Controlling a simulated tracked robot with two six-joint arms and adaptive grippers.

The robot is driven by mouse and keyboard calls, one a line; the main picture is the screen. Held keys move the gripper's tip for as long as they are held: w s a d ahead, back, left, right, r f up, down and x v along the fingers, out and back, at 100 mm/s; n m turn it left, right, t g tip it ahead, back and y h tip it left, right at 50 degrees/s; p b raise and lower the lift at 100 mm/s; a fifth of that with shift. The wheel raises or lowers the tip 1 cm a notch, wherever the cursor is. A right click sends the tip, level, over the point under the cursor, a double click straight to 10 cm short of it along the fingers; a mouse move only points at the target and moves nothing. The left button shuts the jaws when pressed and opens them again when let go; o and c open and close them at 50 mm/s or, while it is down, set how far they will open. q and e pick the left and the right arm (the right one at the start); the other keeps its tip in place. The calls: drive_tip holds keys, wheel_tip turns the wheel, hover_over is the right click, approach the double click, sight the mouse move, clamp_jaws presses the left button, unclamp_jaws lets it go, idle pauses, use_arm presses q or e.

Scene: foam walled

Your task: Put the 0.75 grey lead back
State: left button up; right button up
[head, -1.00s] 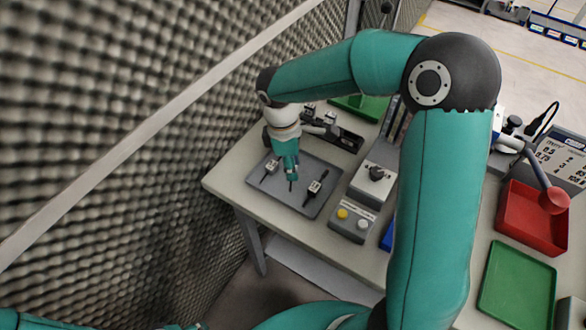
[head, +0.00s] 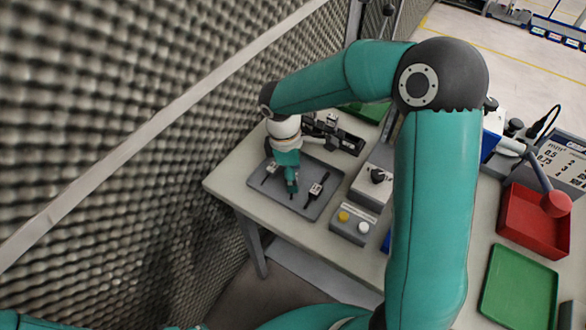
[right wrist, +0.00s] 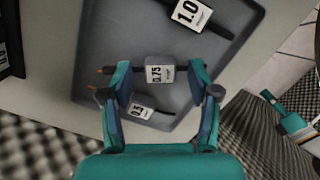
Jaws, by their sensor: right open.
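The 0.75 lead (right wrist: 160,72) lies on the grey tray (right wrist: 130,25), with a grey label block in its middle and a reddish tip at its left end. My right gripper (right wrist: 160,92) is open, its fingers on either side of that block; contact cannot be told. In the head view my right gripper (head: 291,188) is low over the grey tray (head: 315,208) and mostly hides this lead. The 1.0 lead (right wrist: 188,14) and the 0.5 lead (right wrist: 143,111) lie on either side of it. Part of my left arm shows at the bottom left edge; its jaws are unclear.
A box with yellow and white buttons (head: 353,224) and a box with a black knob (head: 371,187) stand right of the tray. A black rack (head: 345,141) is behind. A red tray (head: 518,237) and green tray (head: 518,287) lie farther right. A foam wall (head: 120,120) is close on the left.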

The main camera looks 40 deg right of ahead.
wheel_tip(320, 180, up, 12)
drive_tip(key=w+a, duration=0.1)
idle(0.5)
